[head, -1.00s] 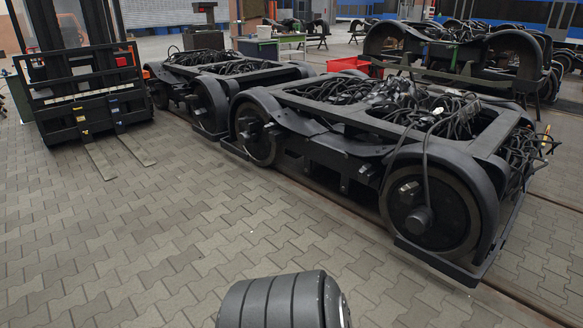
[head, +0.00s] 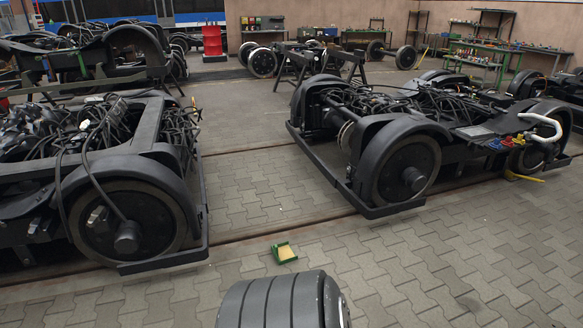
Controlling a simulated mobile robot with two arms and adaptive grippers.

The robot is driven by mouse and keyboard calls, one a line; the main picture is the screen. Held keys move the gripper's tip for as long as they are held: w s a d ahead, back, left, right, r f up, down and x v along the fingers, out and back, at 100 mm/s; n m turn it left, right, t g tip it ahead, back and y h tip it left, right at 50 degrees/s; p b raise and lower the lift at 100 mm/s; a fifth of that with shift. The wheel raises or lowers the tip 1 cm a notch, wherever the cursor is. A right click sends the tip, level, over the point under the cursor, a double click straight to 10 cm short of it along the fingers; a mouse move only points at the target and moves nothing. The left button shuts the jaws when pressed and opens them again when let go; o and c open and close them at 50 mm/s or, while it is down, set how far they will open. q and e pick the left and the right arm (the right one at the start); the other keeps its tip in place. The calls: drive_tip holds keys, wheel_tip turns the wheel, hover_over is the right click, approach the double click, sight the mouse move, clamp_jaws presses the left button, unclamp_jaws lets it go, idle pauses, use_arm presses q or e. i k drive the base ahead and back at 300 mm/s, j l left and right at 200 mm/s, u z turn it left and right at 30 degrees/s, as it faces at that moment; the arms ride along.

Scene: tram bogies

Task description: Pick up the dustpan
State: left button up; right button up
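A small green dustpan (head: 285,252) with a yellowish inside lies on the paved floor in the head view. It is just below the picture's middle, near the rail between two bogies and beyond a dark ribbed rounded shape at the bottom edge, which seems to be part of my own body. Neither of my grippers shows in the view.
A black bogie (head: 110,200) stands at the left and another bogie (head: 410,165) at the right, both on the track. The paved floor between and in front of them is mostly clear.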

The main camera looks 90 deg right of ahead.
sight(283, 253)
drive_tip(key=z, duration=2.7)
drive_tip(key=i+l+u, duration=0.4)
drive_tip(key=i+l, duration=0.7)
